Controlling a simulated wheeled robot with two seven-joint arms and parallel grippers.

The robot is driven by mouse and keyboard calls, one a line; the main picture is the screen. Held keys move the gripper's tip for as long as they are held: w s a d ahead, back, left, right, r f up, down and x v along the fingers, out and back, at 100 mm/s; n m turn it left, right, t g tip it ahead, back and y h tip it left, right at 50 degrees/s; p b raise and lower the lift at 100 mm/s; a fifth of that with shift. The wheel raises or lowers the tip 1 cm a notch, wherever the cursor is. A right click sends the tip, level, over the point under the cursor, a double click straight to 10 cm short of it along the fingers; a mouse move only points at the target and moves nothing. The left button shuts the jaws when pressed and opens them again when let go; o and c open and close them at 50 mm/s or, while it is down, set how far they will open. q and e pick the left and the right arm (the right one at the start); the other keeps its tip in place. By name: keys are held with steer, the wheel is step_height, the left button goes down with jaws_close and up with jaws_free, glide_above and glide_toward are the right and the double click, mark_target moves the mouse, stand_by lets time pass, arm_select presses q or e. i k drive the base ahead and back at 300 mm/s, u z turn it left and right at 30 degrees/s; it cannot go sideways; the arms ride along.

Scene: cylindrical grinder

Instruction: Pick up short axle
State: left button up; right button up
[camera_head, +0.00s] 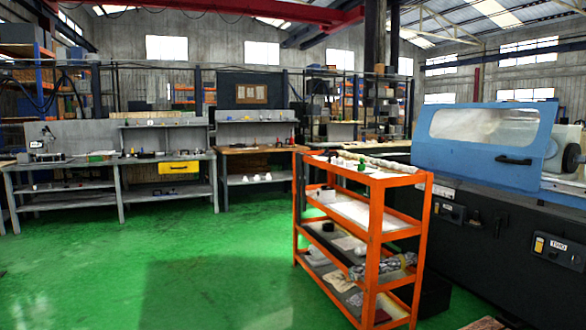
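I cannot make out a short axle for certain. An orange shelf cart (372,237) stands right of centre. Its top holds small dark, red and green items, too small to identify, and a long pale mottled piece (380,162) along the far edge. A lower shelf holds a mottled grey, roughly cylindrical bundle (383,266) with a yellowish part. Neither of my grippers is in view.
A blue-hooded grinding machine (484,133) stands right of the cart. A grey workbench (108,172) with a yellow drawer (179,167) and a wooden-topped bench (257,149) stand at the back. The green floor (190,250) left of the cart is clear.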

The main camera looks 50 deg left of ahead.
mark_target(368, 165)
steer(key=u, duration=1.3)
steer(key=i, duration=0.5)
steer(key=u, duration=0.45)
steer(key=i, duration=1.65)
steer(key=z, duration=0.65)
steer(key=i, duration=0.55)
steer(key=u, duration=1.2)
steer(key=i, duration=2.65)
steer(key=z, duration=3.3)
